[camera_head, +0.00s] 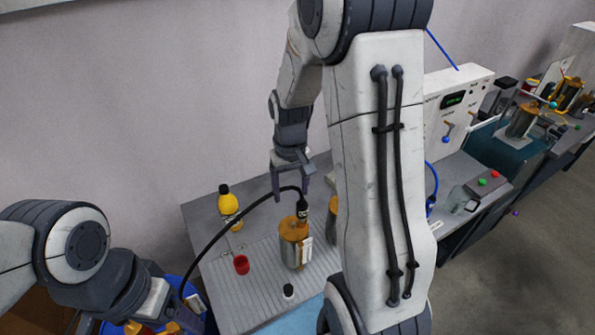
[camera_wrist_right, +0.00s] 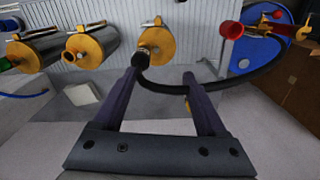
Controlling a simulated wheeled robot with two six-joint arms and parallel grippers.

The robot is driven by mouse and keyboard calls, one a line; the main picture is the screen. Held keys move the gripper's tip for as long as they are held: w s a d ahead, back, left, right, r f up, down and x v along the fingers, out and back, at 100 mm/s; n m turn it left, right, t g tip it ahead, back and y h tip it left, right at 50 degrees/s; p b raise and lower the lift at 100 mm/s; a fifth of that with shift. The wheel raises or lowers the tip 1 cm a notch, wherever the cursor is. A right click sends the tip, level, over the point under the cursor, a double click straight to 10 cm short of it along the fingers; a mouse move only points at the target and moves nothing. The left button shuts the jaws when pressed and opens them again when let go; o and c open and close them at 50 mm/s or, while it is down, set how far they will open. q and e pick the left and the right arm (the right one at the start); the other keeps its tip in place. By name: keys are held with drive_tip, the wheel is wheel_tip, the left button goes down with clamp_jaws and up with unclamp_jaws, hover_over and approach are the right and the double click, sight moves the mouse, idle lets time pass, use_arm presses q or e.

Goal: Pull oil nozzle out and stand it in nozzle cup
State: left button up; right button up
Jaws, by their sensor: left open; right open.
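The oil nozzle (camera_head: 303,211), black at the end of a black hose, stands in the top of a silver and gold pump (camera_head: 294,247). It also shows in the right wrist view (camera_wrist_right: 140,62), beside one fingertip. My right gripper (camera_head: 290,194) is open and empty, close to the nozzle and hose end; I cannot tell whether it touches them. The small red cup (camera_head: 241,264), which looks like the nozzle cup, stands on the bench left of the pump and looks empty. My left gripper (camera_head: 165,310) is open at the lower left, its fingers partly hidden.
The hose (camera_head: 227,226) arches from a blue drum (camera_head: 205,313) at lower left over the bench. A yellow bottle (camera_head: 229,204) stands behind the red cup. A small black-capped bottle (camera_head: 288,291) is at the front. Other pumps (camera_wrist_right: 93,46) stand in line beside the first.

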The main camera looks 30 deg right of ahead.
sight(302, 203)
drive_tip(key=d, duration=0.1)
drive_tip(key=d+f+m, duration=0.1)
drive_tip(key=d, duration=0.1)
drive_tip(key=shift+w+d, duration=0.1)
drive_tip(key=shift+d, duration=0.05)
drive_tip(key=shift+d+f, duration=0.1)
drive_tip(key=shift+f, duration=0.2)
wheel_tip(302, 203, down, 10)
drive_tip(key=p, duration=0.2)
drive_tip(key=shift+r+p, duration=0.15)
drive_tip(key=shift+p, duration=0.2)
clamp_jaws()
drive_tip(key=c, duration=0.9)
unclamp_jaws()
clamp_jaws()
drive_tip(key=shift+r+p, duration=0.55)
drive_tip(key=shift+r, duration=0.15)
